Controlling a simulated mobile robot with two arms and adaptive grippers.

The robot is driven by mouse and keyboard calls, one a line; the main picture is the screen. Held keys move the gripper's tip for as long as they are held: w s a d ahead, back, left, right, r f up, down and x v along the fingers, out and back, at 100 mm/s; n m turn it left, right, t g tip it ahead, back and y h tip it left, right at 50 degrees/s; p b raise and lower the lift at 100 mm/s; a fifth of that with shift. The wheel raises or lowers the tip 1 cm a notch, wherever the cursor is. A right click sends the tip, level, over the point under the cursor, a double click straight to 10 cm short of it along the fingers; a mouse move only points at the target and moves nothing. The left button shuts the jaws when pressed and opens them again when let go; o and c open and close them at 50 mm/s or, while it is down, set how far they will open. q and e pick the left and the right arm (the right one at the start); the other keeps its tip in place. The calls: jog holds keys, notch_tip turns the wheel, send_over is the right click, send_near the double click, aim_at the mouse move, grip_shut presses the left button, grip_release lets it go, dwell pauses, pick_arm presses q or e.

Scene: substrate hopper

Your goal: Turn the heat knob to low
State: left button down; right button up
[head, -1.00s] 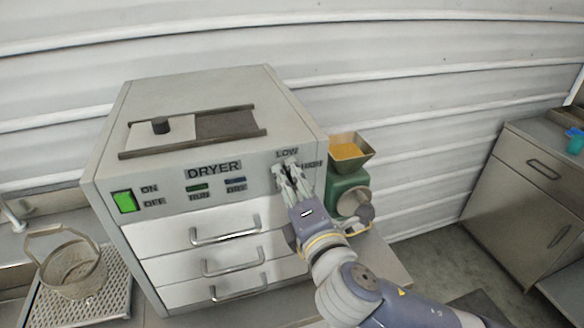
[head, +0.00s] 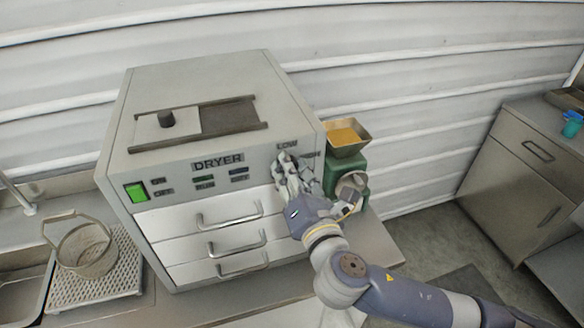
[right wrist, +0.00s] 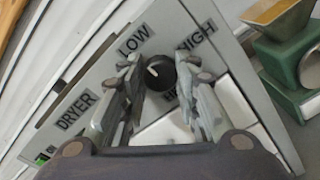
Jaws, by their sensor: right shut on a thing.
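The heat knob (right wrist: 160,73) is a small black round knob on the dryer's front panel. A white mark shows on the left part of its face in the right wrist view. The LOW label (right wrist: 135,39) is above it to the left and the HIGH label (right wrist: 196,39) above it to the right. My right gripper (head: 286,160) is at the panel just under the LOW label, and its fingers hide the knob in the head view. In the right wrist view its fingertips (right wrist: 165,76) are shut on the knob, one on each side. My left gripper is not in view.
The grey dryer (head: 236,86) has several drawers with bar handles below the panel and a green lit switch (head: 136,191). A green machine with a hopper (head: 347,139) stands close to the right of my gripper. A mesh basket (head: 88,254) is at the left.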

jog(key=shift+f, duration=0.1)
jog(key=o, duration=1.1)
jog(key=shift+c, duration=0.2)
jog(key=v, duration=1.2)
